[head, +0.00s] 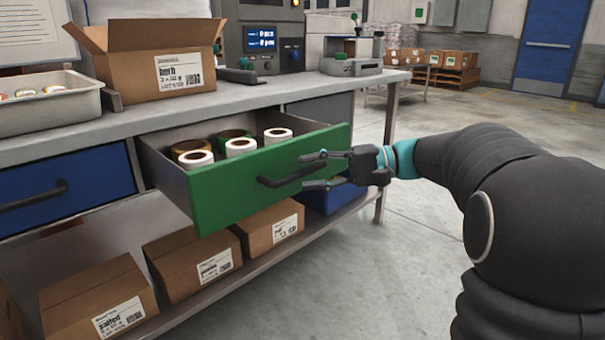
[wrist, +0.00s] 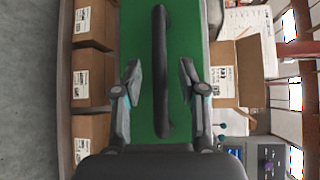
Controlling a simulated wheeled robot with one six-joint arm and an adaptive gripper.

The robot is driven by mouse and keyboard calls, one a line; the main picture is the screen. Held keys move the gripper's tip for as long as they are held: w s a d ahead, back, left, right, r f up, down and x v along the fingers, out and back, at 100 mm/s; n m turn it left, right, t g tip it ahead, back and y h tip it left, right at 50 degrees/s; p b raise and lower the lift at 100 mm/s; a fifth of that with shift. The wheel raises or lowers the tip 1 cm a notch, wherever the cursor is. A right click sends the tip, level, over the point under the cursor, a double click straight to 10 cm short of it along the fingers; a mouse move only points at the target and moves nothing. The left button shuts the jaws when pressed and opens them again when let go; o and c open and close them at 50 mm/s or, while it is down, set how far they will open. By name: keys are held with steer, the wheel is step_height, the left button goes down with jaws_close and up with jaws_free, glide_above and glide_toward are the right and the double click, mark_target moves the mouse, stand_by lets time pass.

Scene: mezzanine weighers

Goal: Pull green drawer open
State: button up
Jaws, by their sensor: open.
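The green drawer (head: 235,192) stands pulled out from under the worktop, with several rolls of labels (head: 241,147) inside. Its dark bar handle (head: 288,176) runs across the front. My gripper (head: 318,170) is open in front of the drawer, at the handle's right end, one finger above the handle's line and one below. In the wrist view the handle (wrist: 161,75) passes between the two open fingers of my gripper (wrist: 160,78). The fingers are apart from the bar, and I see no contact.
A blue drawer (head: 70,190) is closed at the left. Cardboard boxes (head: 190,262) and a blue bin (head: 333,198) stand on the lower shelf. An open carton (head: 155,62) and a white tray (head: 50,110) sit on the worktop.

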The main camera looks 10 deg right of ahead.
steer(key=s+d+r, duration=0.1)
steer(key=d, duration=0.8)
steer(key=shift+d+r, duration=0.15)
steer(key=shift+d, duration=0.1)
